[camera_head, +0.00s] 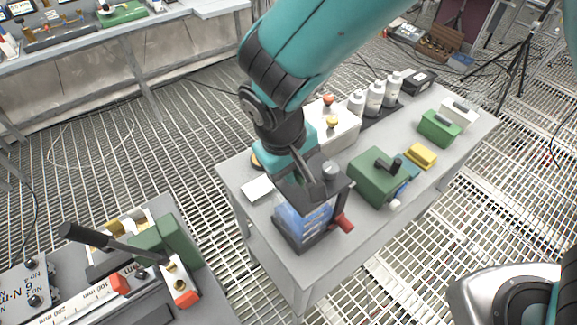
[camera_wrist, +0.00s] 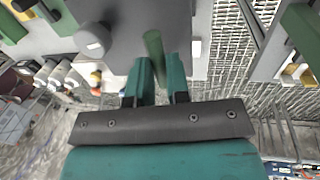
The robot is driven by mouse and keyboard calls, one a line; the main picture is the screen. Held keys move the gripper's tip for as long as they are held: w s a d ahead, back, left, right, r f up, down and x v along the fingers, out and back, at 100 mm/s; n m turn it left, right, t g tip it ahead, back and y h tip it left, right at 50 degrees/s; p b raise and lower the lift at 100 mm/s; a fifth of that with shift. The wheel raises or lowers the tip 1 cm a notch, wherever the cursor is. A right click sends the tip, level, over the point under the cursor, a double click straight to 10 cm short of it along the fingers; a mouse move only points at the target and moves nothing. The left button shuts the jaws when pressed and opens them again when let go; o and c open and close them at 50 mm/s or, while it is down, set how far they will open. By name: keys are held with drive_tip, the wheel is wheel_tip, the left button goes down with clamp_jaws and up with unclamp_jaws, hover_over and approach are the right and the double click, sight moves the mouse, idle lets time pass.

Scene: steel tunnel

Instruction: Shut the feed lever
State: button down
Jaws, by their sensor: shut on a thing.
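My gripper (camera_head: 314,190) is over the top of a dark box-shaped device with a blue clear front (camera_head: 298,222) on the grey table. In the wrist view my two teal fingers (camera_wrist: 161,68) are shut on a slim green rod (camera_wrist: 153,44), which looks like a lever on the device's top. The rod's lower end and the device's far side are hidden in the head view. A round grey knob (camera_head: 330,168) stands on the device's top beside my gripper; it also shows in the wrist view (camera_wrist: 92,39).
A green box with a black handle (camera_head: 377,177) stands right of the device. A yellow block (camera_head: 421,155), white bottles (camera_head: 374,100) and a white box (camera_head: 340,130) are nearby. A second bench at lower left bears a black-handled lever (camera_head: 105,242). Grating floor lies between the benches.

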drive_tip(key=c, duration=1.1)
unclamp_jaws()
drive_tip(key=shift+s+d, duration=0.1)
drive_tip(key=shift+s, duration=0.15)
drive_tip(key=shift+w, duration=0.1)
drive_tip(key=s+a+r+b, duration=0.2)
drive_tip(key=a+r, duration=0.1)
drive_tip(key=r, duration=1.4)
drive_tip(key=d+y, duration=0.2)
drive_tip(key=d, duration=0.8)
drive_tip(key=s+d+f+g+y, duration=0.1)
drive_tip(key=s+d+y, duration=0.3)
drive_tip(key=s, duration=0.6)
drive_tip(key=shift+d+f, duration=0.35)
drive_tip(key=shift+d, duration=0.4)
